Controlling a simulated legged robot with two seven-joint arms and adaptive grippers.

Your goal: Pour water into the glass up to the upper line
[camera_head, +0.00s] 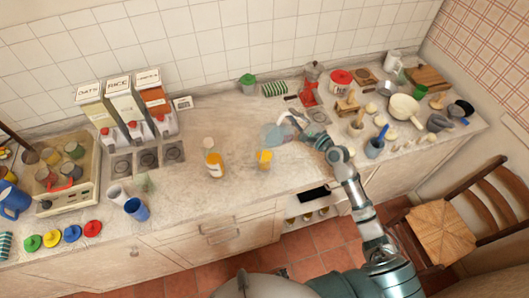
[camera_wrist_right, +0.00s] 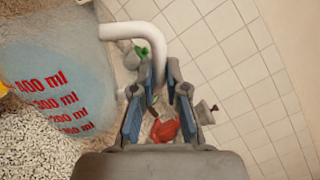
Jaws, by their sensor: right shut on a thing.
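A clear bluish measuring jug (camera_head: 274,136) with a white handle is above the middle of the counter. In the right wrist view the jug (camera_wrist_right: 45,75) shows red ml marks and looks tilted, with its white handle (camera_wrist_right: 135,31) reaching toward the fingers. My right gripper (camera_head: 308,137) is shut on the jug's handle; in the wrist view its blue finger pads (camera_wrist_right: 158,98) flank it. A small yellow-orange cup-like thing (camera_head: 264,157), perhaps the glass, stands just below and left of the jug; no line on it can be made out. My left gripper is not in view.
A bottle with orange contents (camera_head: 214,160) stands left of the yellow thing. Dispensers (camera_head: 125,105) and a blue cup (camera_head: 136,209) are further left. A red moka pot (camera_head: 311,88) and crowded kitchenware, including a cream pan (camera_head: 404,110), are right. The counter front centre is clear.

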